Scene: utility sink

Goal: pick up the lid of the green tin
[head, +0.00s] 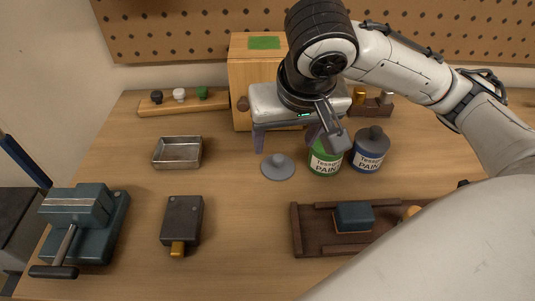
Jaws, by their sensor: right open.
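My right gripper (289,145) is open and empty, fingers pointing down, above and slightly behind the lid. A blue tin (368,152) with a similar grey lid on it stands right of the green tin. My left gripper is not in view.
A wooden box (246,74) with a green patch stands behind my gripper. A metal tray (178,152), dark block (182,221) and vise (86,222) are to the left. A brown rack (323,217) with a blue block lies in front. The bench around the lid's front is clear.

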